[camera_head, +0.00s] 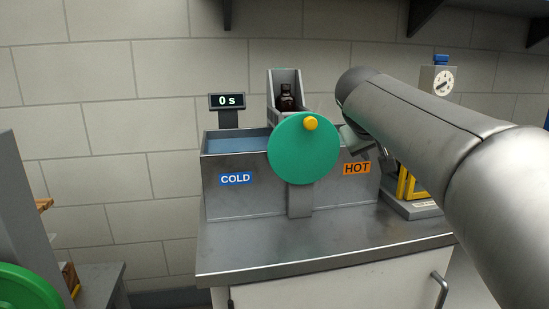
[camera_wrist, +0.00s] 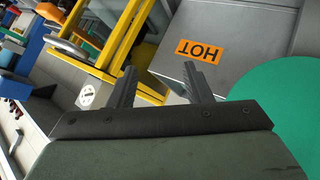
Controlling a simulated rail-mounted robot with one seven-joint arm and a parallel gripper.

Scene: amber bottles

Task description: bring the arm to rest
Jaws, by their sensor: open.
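My gripper (camera_wrist: 163,88) is open in the wrist view, with nothing between its two fingers. It hangs near the front of the steel bath's hot side, which bears an orange HOT label (camera_wrist: 199,50). In the head view my arm reaches in from the right and hides most of the gripper. The steel bath (camera_head: 257,203) stands on the counter with a blue COLD label (camera_head: 236,179) on its left side. A dark amber bottle (camera_head: 287,98) sits in a grey holder (camera_head: 275,84) above the bath, partly behind a green disc.
The green disc (camera_head: 302,150) with a yellow knob (camera_head: 311,123) stands in front of the bath, close to my gripper. A yellow frame (camera_wrist: 142,60) stands beside the HOT side. A display (camera_head: 228,101) reads 0 s. The steel counter (camera_head: 262,250) is bare in front.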

